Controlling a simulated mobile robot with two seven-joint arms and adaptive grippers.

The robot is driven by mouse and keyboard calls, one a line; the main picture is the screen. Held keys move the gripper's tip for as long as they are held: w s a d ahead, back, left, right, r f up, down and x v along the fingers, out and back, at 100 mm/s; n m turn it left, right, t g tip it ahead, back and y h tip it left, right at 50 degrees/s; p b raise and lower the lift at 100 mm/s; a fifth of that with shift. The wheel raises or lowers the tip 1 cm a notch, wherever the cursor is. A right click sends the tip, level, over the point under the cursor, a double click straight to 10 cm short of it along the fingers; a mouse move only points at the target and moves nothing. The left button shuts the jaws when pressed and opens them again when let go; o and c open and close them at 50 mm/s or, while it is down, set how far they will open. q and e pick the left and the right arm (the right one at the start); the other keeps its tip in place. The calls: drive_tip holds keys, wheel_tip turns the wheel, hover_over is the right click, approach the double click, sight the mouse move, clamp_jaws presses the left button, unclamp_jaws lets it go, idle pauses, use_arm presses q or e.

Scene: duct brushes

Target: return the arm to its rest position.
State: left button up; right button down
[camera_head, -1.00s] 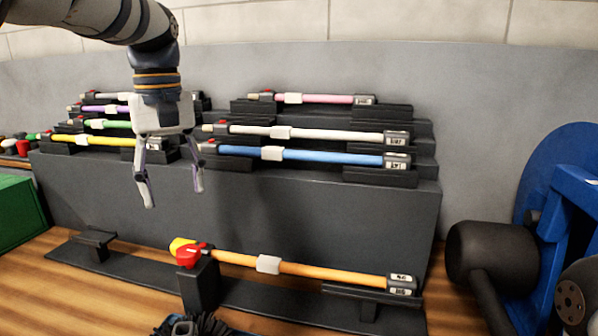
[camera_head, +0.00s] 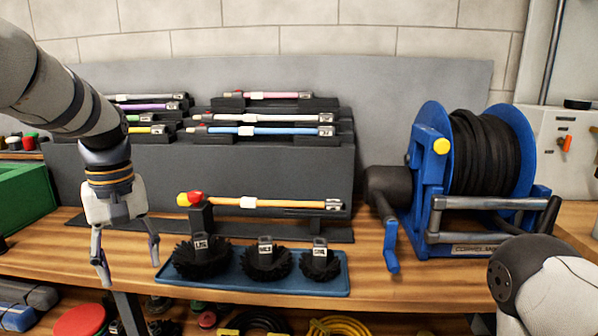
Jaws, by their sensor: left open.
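My left gripper (camera_head: 128,262) hangs at the left of the head view, fingers pointing down and spread apart with nothing between them. It is in front of the table's left part, left of the brush tray. My left arm comes in from the upper left corner. A white and black part of my right arm (camera_head: 555,290) shows at the lower right; its gripper is not in view. An orange rod (camera_head: 285,203) with a red and yellow end lies on a low black stand, apart from my left gripper.
A blue tray (camera_head: 330,286) holds three black round brushes (camera_head: 201,258). A stepped dark rack (camera_head: 300,165) carries several coloured rods. A blue hose reel (camera_head: 430,180) stands at the right. A green box (camera_head: 25,200) is at the left edge. Shelf items lie below the wooden table (camera_head: 390,285).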

use_arm(q)
wheel_tip(320, 180, down, 15)
drive_tip(key=s+m+g, duration=0.1)
drive_tip(key=s, duration=0.1)
drive_tip(key=s+d+f+m, duration=0.1)
drive_tip(key=s+f+m, duration=0.1)
drive_tip(key=s+f, duration=1)
drive_tip(key=s+d+f+m, duration=0.2)
drive_tip(key=s, duration=0.9)
drive_tip(key=s+d+f+m, duration=0.2)
drive_tip(key=s+f, duration=0.1)
drive_tip(key=s, duration=0.8)
drive_tip(key=shift+d+f, duration=0.15)
drive_tip(key=shift+d, duration=0.2)
